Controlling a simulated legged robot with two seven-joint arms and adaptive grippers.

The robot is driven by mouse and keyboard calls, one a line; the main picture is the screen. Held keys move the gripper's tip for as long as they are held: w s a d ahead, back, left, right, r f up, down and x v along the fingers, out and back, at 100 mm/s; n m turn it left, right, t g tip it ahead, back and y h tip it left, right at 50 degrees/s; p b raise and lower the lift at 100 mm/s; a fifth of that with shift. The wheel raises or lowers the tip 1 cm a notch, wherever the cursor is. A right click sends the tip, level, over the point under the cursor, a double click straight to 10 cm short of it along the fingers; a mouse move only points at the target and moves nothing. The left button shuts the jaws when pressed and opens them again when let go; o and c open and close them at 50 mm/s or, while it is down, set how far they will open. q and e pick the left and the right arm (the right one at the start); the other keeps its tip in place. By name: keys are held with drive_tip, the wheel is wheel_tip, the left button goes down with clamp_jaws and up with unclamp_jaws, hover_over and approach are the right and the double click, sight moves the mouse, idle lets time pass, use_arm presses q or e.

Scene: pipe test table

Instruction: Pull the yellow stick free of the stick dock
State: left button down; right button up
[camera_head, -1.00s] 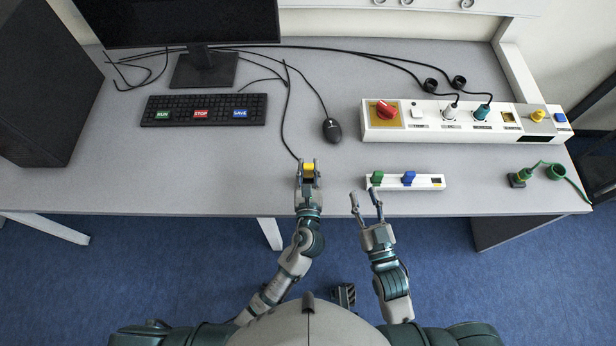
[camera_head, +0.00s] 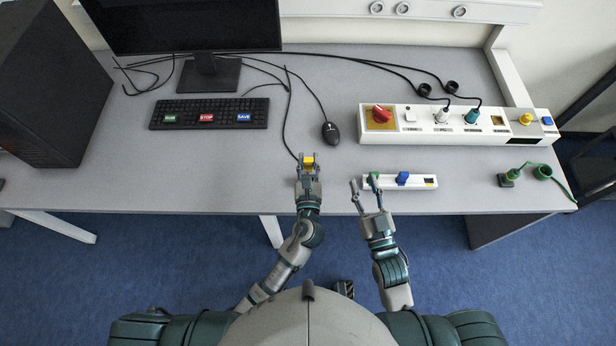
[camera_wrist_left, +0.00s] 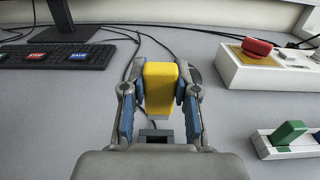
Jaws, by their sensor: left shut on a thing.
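The yellow stick (camera_head: 308,161) is between the fingers of my left gripper (camera_head: 308,166), which is shut on it. It also shows upright in the left wrist view (camera_wrist_left: 160,88). The white stick dock (camera_head: 417,182) lies to the right, apart from the yellow stick. A green stick (camera_head: 373,178) and a blue stick (camera_head: 403,178) stand in the dock, with a dark empty slot at its right end. The dock's green stick also shows in the left wrist view (camera_wrist_left: 288,133). My right gripper (camera_head: 364,184) is open and empty at the dock's left end, partly overlapping the green stick.
A white panel (camera_head: 460,135) with a red knob and plugs stands behind the dock. A green plug (camera_head: 507,179) lies at right. The table's front left is clear.

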use_arm(q)
drive_tip(key=shift+r+p, duration=1.35)
drive_tip(key=shift+p, duration=0.05)
use_arm(e)
wheel_tip(320, 180, up, 4)
drive_tip(key=shift+f, duration=0.1)
use_arm(q)
drive_tip(key=shift+f, duration=0.1)
